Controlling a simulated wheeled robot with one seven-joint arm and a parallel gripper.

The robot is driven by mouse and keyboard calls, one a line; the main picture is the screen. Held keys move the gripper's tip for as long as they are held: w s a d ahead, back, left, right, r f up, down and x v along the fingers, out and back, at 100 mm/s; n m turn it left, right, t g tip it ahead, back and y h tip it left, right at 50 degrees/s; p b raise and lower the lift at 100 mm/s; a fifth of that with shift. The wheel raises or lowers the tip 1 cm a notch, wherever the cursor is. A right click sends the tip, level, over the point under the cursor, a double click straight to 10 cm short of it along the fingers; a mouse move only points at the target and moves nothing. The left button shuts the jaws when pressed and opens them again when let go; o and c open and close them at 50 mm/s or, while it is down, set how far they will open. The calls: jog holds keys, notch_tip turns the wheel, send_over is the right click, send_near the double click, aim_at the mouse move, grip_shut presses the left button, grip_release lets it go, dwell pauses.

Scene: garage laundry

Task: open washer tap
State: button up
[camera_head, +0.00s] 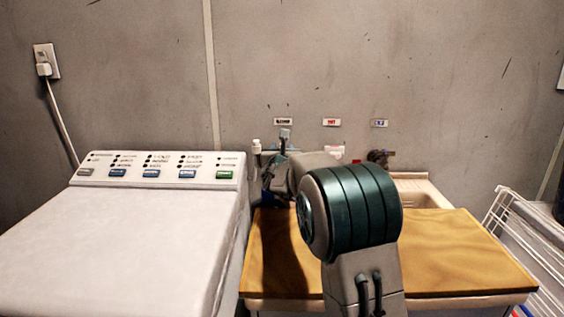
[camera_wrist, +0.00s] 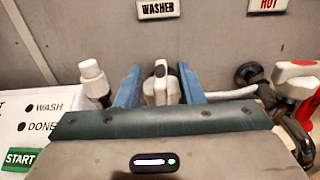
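The washer tap's white handle (camera_wrist: 160,88) with a dark spot on top stands below the WASHER label (camera_wrist: 164,8) in the wrist view. My gripper (camera_wrist: 158,76) has its two blue fingers on either side of this handle. The right finger is very close to it; a small gap shows on the left, so the fingers look open around it. The tap body below is hidden by my gripper. In the head view the handle top (camera_head: 285,134) shows under its label, and my arm hides most of the gripper.
A white hose fitting (camera_wrist: 93,78) stands just left of the fingers. A red-marked hot tap (camera_wrist: 296,70) and dark pipe are at right. The washing machine (camera_head: 120,235) is left, a wooden board (camera_head: 460,255) in front of the sink (camera_head: 420,190), a wire rack (camera_head: 510,225) far right.

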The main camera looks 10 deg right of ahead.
jog(key=s+a, duration=0.1)
jog(key=s, duration=0.9)
jog(key=shift+a+b, duration=0.4)
jog(key=shift+w, duration=0.1)
jog(key=s+d+r+m+g+h+p, duration=0.1)
jog(key=s+d+m+g+h+p, duration=0.35)
jog(key=s+m, duration=0.5)
jog(key=s+d+r+m+g+h+p, duration=0.1)
jog(key=s+d+m+g+p, duration=0.3)
jog(key=s+d+m, duration=0.5)
jog(key=s+a+f+m+g+y+p, duration=0.1)
jog(key=s+a+m+g+y+p, duration=0.2)
jog(key=s+m, duration=0.5)
jog(key=s+a+f+m+g+y+p, duration=0.2)
jog(key=s+a+m+y, duration=0.3)
jog(key=s, duration=0.7)
jog(key=a+m+g+p, duration=0.1)
jog(key=a+m, duration=0.1)
jog(key=a, duration=0.1)
jog(key=shift+s+a+f+m+y+p, duration=0.15)
jog(key=shift+s+f+m+y+p, duration=0.15)
jog(key=shift+m+y+p, duration=0.1)
